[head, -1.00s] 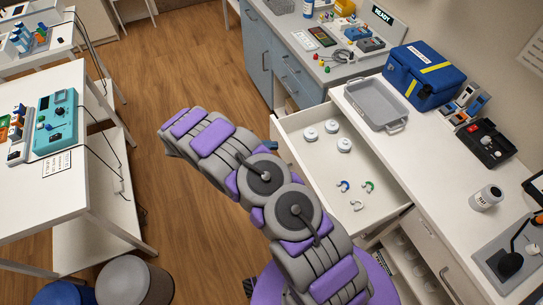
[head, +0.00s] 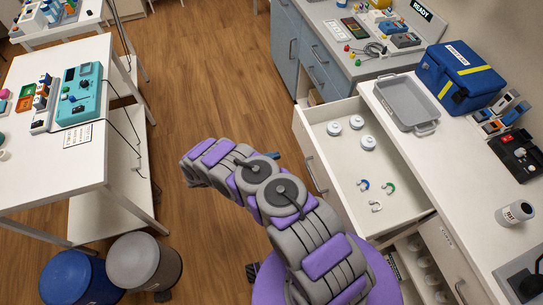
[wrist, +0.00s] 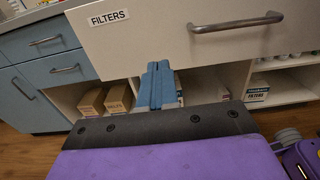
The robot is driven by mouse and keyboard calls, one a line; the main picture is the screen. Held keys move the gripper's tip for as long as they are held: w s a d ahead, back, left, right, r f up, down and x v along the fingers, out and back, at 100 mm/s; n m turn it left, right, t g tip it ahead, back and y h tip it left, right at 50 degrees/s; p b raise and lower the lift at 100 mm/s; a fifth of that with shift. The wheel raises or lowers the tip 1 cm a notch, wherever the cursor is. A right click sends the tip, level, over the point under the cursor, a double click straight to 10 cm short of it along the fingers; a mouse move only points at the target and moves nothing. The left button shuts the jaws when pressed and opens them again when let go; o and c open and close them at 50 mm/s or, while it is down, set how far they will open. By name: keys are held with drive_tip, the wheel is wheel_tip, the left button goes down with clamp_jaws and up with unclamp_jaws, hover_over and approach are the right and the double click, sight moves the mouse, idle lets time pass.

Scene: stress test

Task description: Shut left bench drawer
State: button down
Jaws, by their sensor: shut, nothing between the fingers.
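The white bench drawer (head: 340,170) stands pulled out from the bench in the head view. Three white round-lidded jars (head: 351,131) and three small hook-shaped pieces in blue, green and white (head: 376,206) lie in it. In the wrist view, the drawer front (wrist: 150,45) carries a "FILTERS" label and a metal bar handle (wrist: 235,22). My gripper (wrist: 158,68) has its blue fingers together and empty. In the head view my arm hides most of the gripper.
The white bench (head: 460,165) bears a grey tray (head: 408,98) and a blue case (head: 458,78). Blue-grey cabinets (head: 286,50) stand beyond the drawer. A white table (head: 50,165) and two round stools (head: 144,262) are at left. Wood floor is clear between.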

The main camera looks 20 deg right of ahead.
sight(307, 147)
drive_tip(key=d, duration=0.3)
drive_tip(key=d+b, duration=0.1)
drive_tip(key=d, duration=0.3)
drive_tip(key=d+b, duration=0.1)
drive_tip(key=d, duration=0.2)
drive_tip(key=shift+w+d, duration=0.25)
drive_tip(key=shift+d, duration=0.15)
drive_tip(key=shift+d, duration=0.1)
